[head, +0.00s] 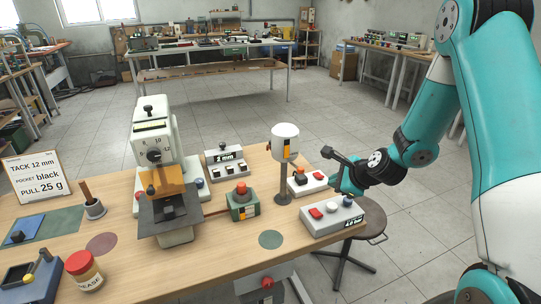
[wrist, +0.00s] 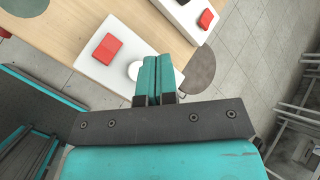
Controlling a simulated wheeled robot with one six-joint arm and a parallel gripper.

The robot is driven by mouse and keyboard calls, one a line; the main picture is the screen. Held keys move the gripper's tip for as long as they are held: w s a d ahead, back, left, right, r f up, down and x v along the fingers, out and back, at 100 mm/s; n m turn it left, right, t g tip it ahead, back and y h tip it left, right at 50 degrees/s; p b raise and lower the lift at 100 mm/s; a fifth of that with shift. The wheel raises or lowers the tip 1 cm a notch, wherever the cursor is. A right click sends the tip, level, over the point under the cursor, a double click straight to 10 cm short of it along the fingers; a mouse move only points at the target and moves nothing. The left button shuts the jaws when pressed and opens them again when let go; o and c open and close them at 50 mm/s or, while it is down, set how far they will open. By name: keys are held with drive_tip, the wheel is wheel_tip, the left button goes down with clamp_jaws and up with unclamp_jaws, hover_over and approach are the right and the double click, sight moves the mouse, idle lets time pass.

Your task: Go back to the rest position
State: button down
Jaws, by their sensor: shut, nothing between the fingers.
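I cannot tell whether the fingertips touch the box. My arm reaches in from the right side of the head view.
A white cylinder on a post (head: 285,140) and a second box with a red button (head: 307,182) stand close to my gripper. A press-like machine (head: 155,135) is left on the wooden bench (head: 225,262). A stool (head: 372,222) is at its right edge. The floor at right is mostly clear.

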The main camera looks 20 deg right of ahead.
drive_tip(key=shift+r, duration=0.1)
drive_tip(key=s+a+r+n+g+y, duration=0.2)
drive_tip(key=s+a+r+n, duration=0.2)
drive_tip(key=a+r+n, duration=0.35)
drive_tip(key=s+a+r+n+g+y, duration=0.1)
drive_tip(key=s+a+r+n+g, duration=0.1)
drive_tip(key=s+a+r+n, duration=0.55)
drive_tip(key=s+a+r+n+g, duration=0.2)
drive_tip(key=s+a+n, duration=0.2)
drive_tip(key=s+n, duration=0.4)
drive_tip(key=s+a+r+n+g+h, duration=0.1)
drive_tip(key=s+a+r+n+g, duration=0.1)
drive_tip(key=s+n, duration=0.6)
drive_tip(key=a+g, duration=0.1)
drive_tip(key=a, duration=0.1)
drive_tip(key=shift+s+a+r, duration=0.15)
drive_tip(key=shift+a+r, duration=0.1)
drive_tip(key=shift+a, duration=0.05)
drive_tip(key=shift+d, duration=0.1)
